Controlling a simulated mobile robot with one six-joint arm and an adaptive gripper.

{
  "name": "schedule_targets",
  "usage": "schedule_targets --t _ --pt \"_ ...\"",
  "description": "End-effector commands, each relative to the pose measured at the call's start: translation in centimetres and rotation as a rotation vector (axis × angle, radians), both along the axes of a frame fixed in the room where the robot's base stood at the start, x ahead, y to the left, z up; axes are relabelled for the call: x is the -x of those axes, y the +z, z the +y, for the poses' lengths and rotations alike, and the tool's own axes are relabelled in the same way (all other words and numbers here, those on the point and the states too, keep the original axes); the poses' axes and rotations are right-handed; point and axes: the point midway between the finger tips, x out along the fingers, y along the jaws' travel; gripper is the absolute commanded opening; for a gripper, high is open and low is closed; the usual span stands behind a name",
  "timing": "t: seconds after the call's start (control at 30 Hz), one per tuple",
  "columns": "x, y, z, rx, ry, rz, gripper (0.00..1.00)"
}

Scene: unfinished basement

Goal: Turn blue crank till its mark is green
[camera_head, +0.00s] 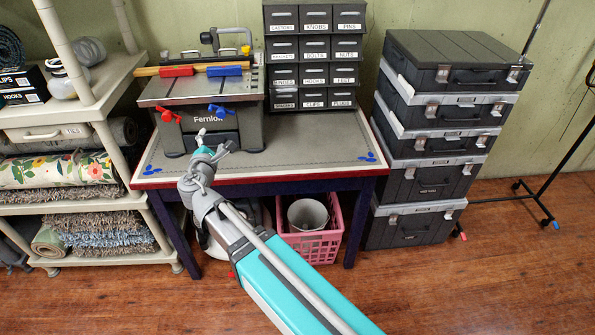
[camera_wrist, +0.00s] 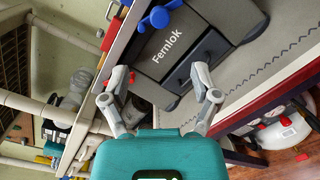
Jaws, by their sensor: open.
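The blue crank (camera_head: 221,111) sits on the front of a grey bench machine labelled Fernlok (camera_head: 208,131), right of a red crank (camera_head: 167,116). In the wrist view the blue crank (camera_wrist: 160,17) shows at the top, beyond my fingertips. The colour of its mark cannot be made out. My gripper (camera_head: 214,141) is open and empty, in front of the machine and below the blue crank in the head view. In the wrist view my gripper (camera_wrist: 161,69) has its two fingers spread, with the machine's front face behind them; it appears apart from the crank.
The machine stands on a table (camera_head: 300,160) with a red edge. A small drawer cabinet (camera_head: 315,60) stands behind right, and stacked grey cases (camera_head: 430,130) stand further right. A cream shelf (camera_head: 110,90) is at left. A pink basket (camera_head: 325,245) sits below the table.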

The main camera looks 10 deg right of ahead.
Motion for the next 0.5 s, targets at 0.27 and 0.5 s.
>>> schedule_targets --t 0.27,0.5 --pt "-0.1 -0.6 -2.9 -0.105 -0.061 0.052 0.79" --pt "-0.3 -1.5 -6.0 -0.235 -0.134 0.115 0.79"
